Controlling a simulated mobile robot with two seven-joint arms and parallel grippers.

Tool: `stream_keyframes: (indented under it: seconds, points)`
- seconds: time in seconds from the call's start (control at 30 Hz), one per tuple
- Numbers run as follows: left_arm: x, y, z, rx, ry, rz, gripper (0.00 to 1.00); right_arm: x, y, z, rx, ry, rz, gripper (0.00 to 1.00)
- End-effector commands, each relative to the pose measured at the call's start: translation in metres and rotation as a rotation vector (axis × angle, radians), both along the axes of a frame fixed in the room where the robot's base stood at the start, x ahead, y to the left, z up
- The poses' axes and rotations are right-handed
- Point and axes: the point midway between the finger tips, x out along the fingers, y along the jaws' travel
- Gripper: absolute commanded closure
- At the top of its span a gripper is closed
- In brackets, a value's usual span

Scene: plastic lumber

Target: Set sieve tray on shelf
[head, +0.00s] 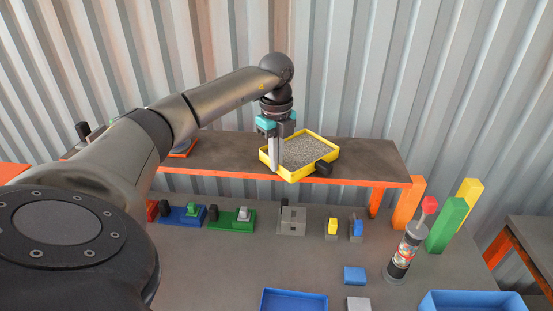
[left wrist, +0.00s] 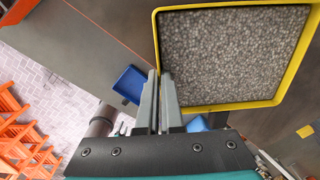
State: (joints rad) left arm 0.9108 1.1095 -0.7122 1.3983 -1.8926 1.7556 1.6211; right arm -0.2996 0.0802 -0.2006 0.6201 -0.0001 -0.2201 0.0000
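The sieve tray, a square yellow tray (head: 322,170) filled with grey granules, is at the front of the dark raised shelf (head: 375,160). Its near corner overlaps the shelf's orange front edge; I cannot tell whether it rests on the shelf or hangs just above. My left gripper (head: 275,165) points down at the tray's left side, its fingers close together on the wall there. In the left wrist view the yellow wall (left wrist: 157,45) of the tray runs down between the fingertips (left wrist: 160,78). My right gripper is not in view.
A small black object (head: 323,169) touches or nearly touches the tray's right front side. Below the shelf stand a green block set (head: 231,222), a blue bin (head: 293,301), a bottle-like canister (head: 403,255) and tall coloured blocks (head: 446,225). The shelf's right end is bare; a corrugated wall stands behind.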

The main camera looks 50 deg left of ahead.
Motion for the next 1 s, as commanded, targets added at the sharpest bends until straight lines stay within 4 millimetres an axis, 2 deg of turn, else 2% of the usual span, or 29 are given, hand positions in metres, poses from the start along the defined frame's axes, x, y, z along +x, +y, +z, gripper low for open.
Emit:
stream_keyframes:
  seconds: [0.17, 0.47, 0.77, 0.87, 1.0]
  points:
    - [0.000, 0.000, -0.002, 0.000, -0.001, 0.000, 1.00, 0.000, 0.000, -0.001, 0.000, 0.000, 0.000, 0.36]
    - [0.000, 0.000, -0.003, 0.000, 0.001, 0.000, 0.67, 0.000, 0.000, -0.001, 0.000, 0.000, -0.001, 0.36]
    - [0.000, 0.000, 0.001, 0.000, -0.001, 0.000, 0.67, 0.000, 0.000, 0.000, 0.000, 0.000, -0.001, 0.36]
    - [0.001, 0.000, 0.010, 0.000, -0.003, 0.000, 0.67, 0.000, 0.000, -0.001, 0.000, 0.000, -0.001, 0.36]
    - [0.001, 0.000, 0.035, 0.000, -0.006, -0.001, 0.67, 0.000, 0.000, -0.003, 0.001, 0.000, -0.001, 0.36]
